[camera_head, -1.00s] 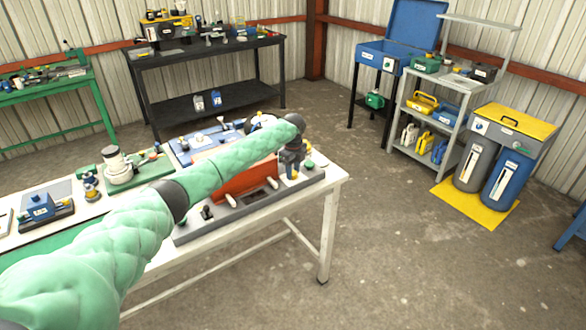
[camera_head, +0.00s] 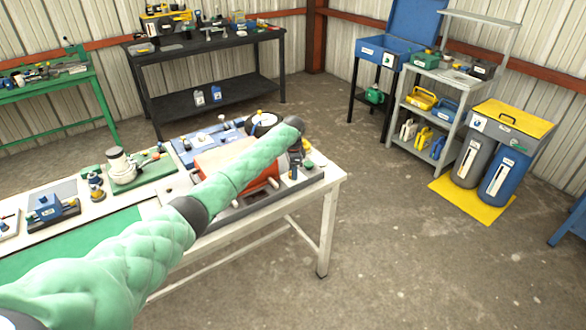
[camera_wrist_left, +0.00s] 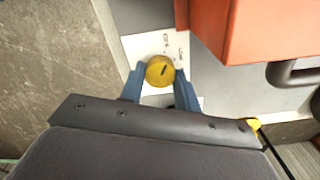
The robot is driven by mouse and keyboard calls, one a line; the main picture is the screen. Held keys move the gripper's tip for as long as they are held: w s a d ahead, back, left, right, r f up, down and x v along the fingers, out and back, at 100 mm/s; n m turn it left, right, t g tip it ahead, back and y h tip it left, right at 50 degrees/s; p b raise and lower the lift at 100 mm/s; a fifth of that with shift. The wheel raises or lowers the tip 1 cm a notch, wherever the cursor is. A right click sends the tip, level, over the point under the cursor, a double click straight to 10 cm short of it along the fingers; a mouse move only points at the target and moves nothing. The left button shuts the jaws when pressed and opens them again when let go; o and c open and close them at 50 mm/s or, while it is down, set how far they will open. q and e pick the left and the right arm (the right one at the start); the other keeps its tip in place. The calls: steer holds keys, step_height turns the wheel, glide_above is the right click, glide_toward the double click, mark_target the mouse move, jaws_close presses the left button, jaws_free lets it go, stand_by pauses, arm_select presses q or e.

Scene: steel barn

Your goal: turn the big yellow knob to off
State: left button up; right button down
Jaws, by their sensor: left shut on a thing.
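The big yellow knob (camera_wrist_left: 160,71) is round, with a dark slanted mark on its face. It sits on a white label plate (camera_wrist_left: 148,46) beside an orange-red housing (camera_wrist_left: 268,35) in the left wrist view. My left gripper (camera_wrist_left: 161,82) has its two blue fingers on either side of the knob and is shut on it. In the head view, the same orange-red housing (camera_head: 212,160) lies partly behind my green left arm. My left gripper (camera_head: 296,157) is mostly hidden there behind my wrist, and I cannot make out the knob. My right gripper is in neither view.
The white workbench (camera_head: 330,181) also carries a blue unit (camera_head: 188,148) and a white device on a green board (camera_head: 135,182). A curved dark handle (camera_wrist_left: 290,74) stands near the housing. Open concrete floor lies right of the bench.

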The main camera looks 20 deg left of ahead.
arm_select(q)
steer(key=shift+r+n+p, duration=0.1)
steer(key=shift+n+p, duration=0.35)
steer(key=shift+n, duration=0.65)
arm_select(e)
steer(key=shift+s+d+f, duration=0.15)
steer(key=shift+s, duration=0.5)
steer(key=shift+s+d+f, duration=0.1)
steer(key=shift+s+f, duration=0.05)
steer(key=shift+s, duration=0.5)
arm_select(q)
steer(key=shift+w, duration=0.1)
steer(key=o, duration=1)
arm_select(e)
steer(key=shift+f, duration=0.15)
arm_select(q)
steer(key=shift+r+b, duration=0.3)
steer(key=shift+r, duration=0.05)
step_height(320, 180, up, 6)
steer(key=shift+f+b, duration=0.2)
steer(key=shift+b, duration=0.9)
steer(key=shift+r, duration=0.7)
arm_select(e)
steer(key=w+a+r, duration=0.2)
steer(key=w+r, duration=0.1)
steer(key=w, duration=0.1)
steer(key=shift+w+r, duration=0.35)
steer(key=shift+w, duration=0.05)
